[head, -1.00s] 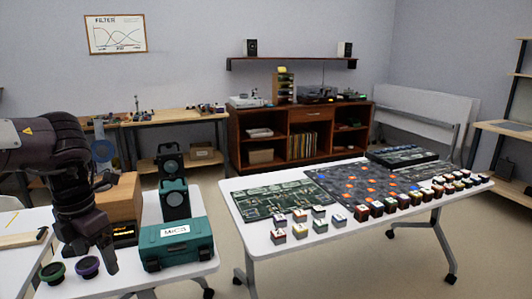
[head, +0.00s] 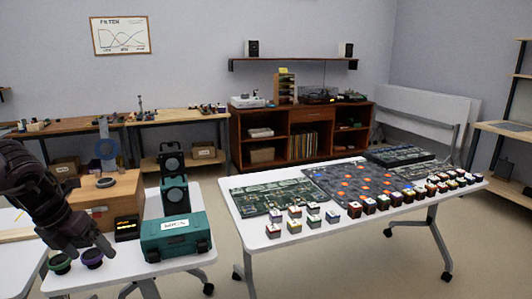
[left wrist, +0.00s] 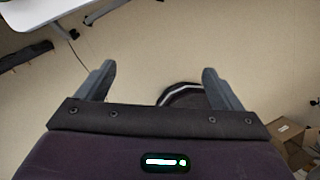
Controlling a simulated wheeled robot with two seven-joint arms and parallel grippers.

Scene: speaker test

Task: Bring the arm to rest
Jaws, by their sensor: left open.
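My left arm comes in from the left edge of the head view, dark and bent downward. Its gripper (head: 88,250) hangs low at the left, in front of the wooden box and close to the green-ringed and purple-ringed round pieces in the picture; I cannot tell whether it touches them. In the left wrist view the two grey fingers of the left gripper (left wrist: 158,70) stand wide apart with nothing between them but a view of the floor. My right gripper is in neither view.
The small white table (head: 185,263) holds a wooden box (head: 97,193), a teal case (head: 176,238), a black-and-teal speaker (head: 174,194), a green-ringed piece (head: 60,264) and a purple-ringed piece (head: 92,258). A larger white table (head: 330,231) with circuit boards and small blocks stands right, across a floor gap.

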